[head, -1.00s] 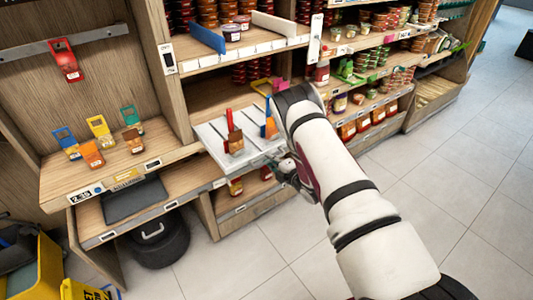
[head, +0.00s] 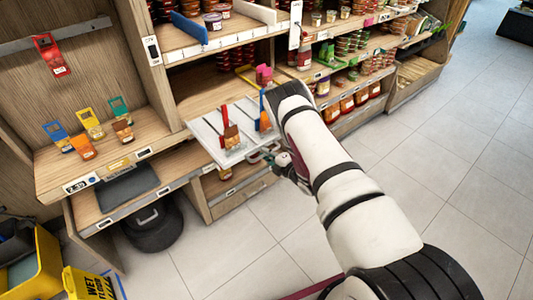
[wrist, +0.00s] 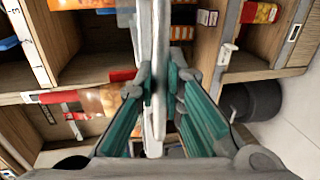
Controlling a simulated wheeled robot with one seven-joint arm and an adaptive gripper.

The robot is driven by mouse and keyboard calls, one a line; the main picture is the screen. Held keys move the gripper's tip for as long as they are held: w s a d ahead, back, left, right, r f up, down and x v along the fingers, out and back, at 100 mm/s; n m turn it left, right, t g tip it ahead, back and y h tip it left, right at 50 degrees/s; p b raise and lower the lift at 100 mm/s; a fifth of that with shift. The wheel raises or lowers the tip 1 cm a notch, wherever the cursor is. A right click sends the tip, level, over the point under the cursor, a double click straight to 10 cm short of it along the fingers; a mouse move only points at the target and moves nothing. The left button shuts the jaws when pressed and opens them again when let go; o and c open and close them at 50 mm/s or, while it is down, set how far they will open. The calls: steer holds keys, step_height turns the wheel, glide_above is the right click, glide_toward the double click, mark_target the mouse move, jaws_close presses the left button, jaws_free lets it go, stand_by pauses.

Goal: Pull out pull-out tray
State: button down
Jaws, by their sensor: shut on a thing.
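The pull-out tray (head: 208,128) is a light grey slatted panel that sticks out from the middle shelf in the head view. A packet with a red holder (head: 229,134) and a blue holder (head: 264,115) stand on it. A bar handle (head: 262,154) runs along its front edge. My gripper (head: 283,160) is at the right part of this front edge, partly hidden by my wrist. In the wrist view my gripper's teal-padded fingers (wrist: 156,84) are shut on the pale handle bar, which runs upright through the picture.
Left of the tray, a wooden shelf (head: 62,178) holds several small coloured packets. A black bin (head: 152,236) stands below it. A yellow wet-floor sign (head: 88,284) is at the bottom left. Stocked shelves continue to the right. The tiled floor (head: 250,245) in front is clear.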

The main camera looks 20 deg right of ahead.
steer(key=c, duration=1.7)
jaws_free()
steer(key=shift+s, duration=0.1)
steer(key=v, duration=1.2)
steer(key=shift+f, duration=0.1)
